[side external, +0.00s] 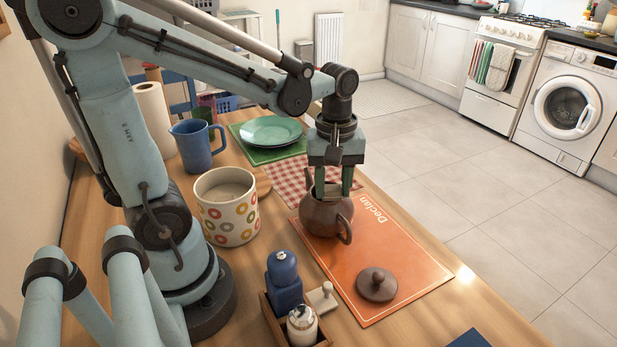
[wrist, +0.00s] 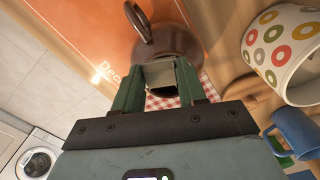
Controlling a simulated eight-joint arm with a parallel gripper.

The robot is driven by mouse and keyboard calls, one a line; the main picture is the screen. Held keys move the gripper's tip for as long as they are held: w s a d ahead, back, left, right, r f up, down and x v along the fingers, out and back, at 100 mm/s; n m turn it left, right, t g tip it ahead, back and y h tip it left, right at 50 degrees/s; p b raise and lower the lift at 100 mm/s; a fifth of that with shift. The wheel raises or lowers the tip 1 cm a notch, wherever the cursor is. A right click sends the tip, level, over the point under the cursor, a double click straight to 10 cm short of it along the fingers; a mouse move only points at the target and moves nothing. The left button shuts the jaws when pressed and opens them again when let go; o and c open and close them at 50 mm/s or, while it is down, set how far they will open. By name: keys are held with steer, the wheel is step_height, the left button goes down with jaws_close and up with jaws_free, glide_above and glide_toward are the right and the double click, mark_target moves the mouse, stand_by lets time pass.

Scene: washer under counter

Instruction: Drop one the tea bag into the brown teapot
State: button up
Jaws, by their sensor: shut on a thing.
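The brown teapot (side external: 322,220) stands upright and lidless on an orange mat. Its handle points toward the camera side. Its lid (side external: 376,284) lies apart on the same mat. My gripper (side external: 333,188) points down right over the teapot's mouth, its fingertips close to the rim. In the wrist view the green fingers (wrist: 161,78) are shut on a pale, thin thing, which looks like the tea bag (wrist: 160,70). The teapot (wrist: 172,42) shows just beyond it. The fingers and the bag hide much of the opening; I cannot tell whether the bag reaches below the rim.
The orange mat (side external: 420,262) lies at the table's right edge. A dotted canister (side external: 228,208), a blue jug (side external: 194,146) and a green plate (side external: 270,131) stand left and behind. A wooden caddy (side external: 323,340) with a blue mill (side external: 284,283) is in front.

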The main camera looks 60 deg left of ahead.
steer(key=o, duration=1.1)
step_height(320, 180, up, 12)
steer(key=shift+r, duration=0.1)
steer(key=m+t, duration=0.6)
steer(key=m, duration=0.5)
glide_above(333, 190)
steer(key=d, duration=0.3)
step_height(333, 190, down, 7)
steer(key=shift+s+d+f+m+t, duration=0.15)
steer(key=shift+f+m+t, duration=0.2)
steer(key=shift+m, duration=0.25)
steer(key=shift+s+f+m+t, duration=0.1)
steer(key=shift+f+m+t, duration=0.2)
steer(key=shift+m, duration=0.3)
